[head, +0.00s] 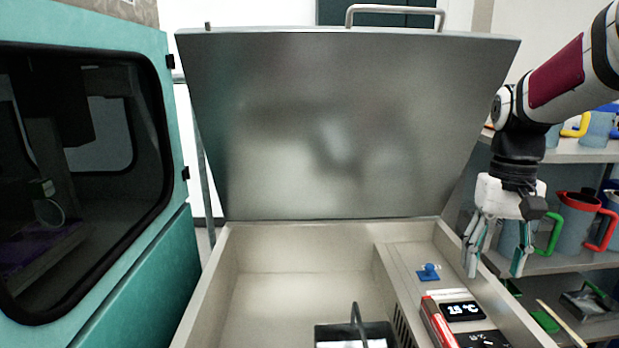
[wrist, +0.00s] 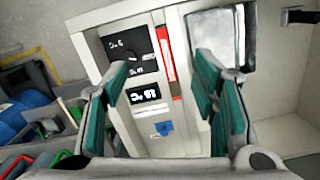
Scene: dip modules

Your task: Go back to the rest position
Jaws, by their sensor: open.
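My gripper (head: 495,262) hangs fingers-down at the right in the head view, above the right wall of an open metal bath. Its teal-padded fingers are apart with nothing between them, and they also show in the wrist view (wrist: 170,105). The metal bath (head: 237,245) has its lid (head: 340,130) raised. Its control panel (head: 405,277) carries a small display (head: 461,310), a red bar-shaped item (head: 437,325) and a blue knob (head: 429,271). A dark box-like piece with a handle (head: 357,330) sits in the basin, cut off by the frame's lower edge.
A teal cabinet (head: 150,270) with a dark window stands close on the left. Shelves (head: 565,262) with jugs with red and green handles (head: 577,225) stand behind my gripper on the right. The lid's handle (head: 395,10) sticks up at the top. The basin's left part is empty.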

